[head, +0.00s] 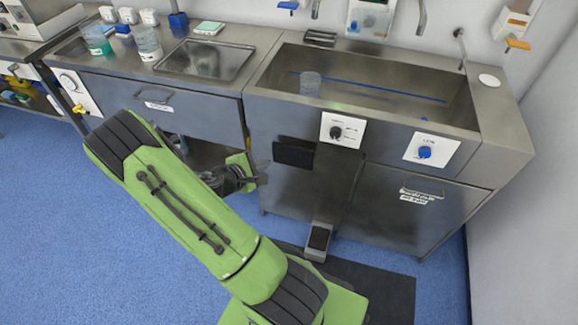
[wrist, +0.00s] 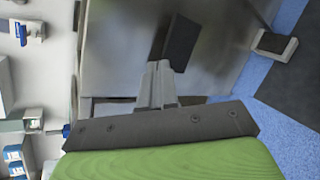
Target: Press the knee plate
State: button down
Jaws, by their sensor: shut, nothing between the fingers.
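The knee plate, a black rectangular panel (head: 294,153), stands on the front of the steel sink unit, below the basin's left part. It also shows in the wrist view (wrist: 182,42), tilted by the camera's angle. My gripper (head: 262,180) is in front of the unit, to the left of and a little below the plate in the head view. In the wrist view its shut fingers (wrist: 158,66) point toward the plate, with the tips close to its lower edge in the picture. I cannot tell whether they touch it. Nothing is held.
A foot pedal (head: 318,240) stands on the floor below the plate, beside a dark mat (head: 375,290). The sink basin (head: 370,95) holds a clear beaker (head: 310,84). A drawer cabinet (head: 165,108) is to the left. Blue floor (head: 90,230) lies open at the left.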

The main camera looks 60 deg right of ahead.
jog(key=s+d+f+n+t+h+b, duration=0.1)
jog(key=f+n+t, duration=0.1)
jog(key=f+n, duration=0.5)
jog(key=s+d+f+n+t+b, duration=0.1)
jog(key=d+f+n+t, duration=0.1)
jog(key=f+n, duration=0.5)
jog(key=shift+s+f+h, duration=0.2)
jog(key=shift+f+h, duration=0.2)
jog(key=shift+f, duration=0.05)
jog(key=shift+d+b, duration=0.15)
jog(key=shift+b, duration=0.15)
jog(key=b, duration=0.4)
send_near(292, 157)
jog(key=x, duration=0.5)
jog(key=shift+s+f, duration=0.1)
jog(key=shift+f, duration=0.25)
jog(key=shift+d, duration=0.65)
